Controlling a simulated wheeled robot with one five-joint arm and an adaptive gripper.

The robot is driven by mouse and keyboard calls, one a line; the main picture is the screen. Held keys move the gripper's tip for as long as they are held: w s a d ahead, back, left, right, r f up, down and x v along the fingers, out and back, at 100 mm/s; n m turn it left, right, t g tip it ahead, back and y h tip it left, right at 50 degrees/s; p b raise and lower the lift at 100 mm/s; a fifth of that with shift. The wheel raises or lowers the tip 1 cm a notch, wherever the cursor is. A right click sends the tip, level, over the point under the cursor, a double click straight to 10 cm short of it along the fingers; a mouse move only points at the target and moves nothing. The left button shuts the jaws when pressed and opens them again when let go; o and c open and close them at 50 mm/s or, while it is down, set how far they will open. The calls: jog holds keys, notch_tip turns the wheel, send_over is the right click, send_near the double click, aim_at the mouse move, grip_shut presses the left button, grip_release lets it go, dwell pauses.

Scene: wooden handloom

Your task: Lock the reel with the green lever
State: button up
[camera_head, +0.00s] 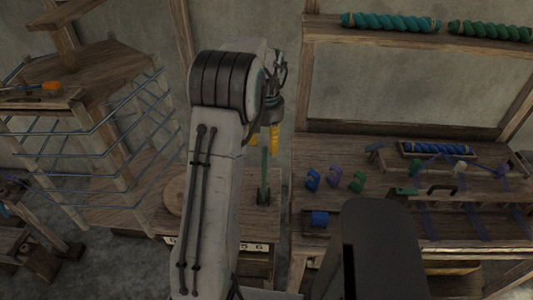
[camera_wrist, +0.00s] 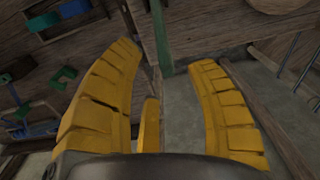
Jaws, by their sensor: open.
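The green lever (camera_head: 264,174) stands about upright on the wooden bench, right of the reel. My gripper (camera_head: 265,150) is just above or around its upper end; the head view does not settle which. In the wrist view, the green lever (camera_wrist: 161,38) shows beyond the gap between the yellow fingers of my gripper (camera_wrist: 168,55). The fingers are spread and hold nothing. The wooden reel (camera_head: 78,68), strung with blue yarn, stands at the left. My arm hides part of the bench between reel and lever.
A side bench (camera_head: 390,185) at the right carries small blue, purple and green pieces and a tray with a blue skein (camera_head: 435,148). Teal skeins (camera_head: 390,22) lie on the upper shelf. A numbered strip (camera_head: 255,247) runs along the bench front below the lever.

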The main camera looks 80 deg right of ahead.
aim_at(266, 149)
jog(key=shift+f+p, duration=0.35)
jog(key=shift+f, duration=2.25)
grip_shut()
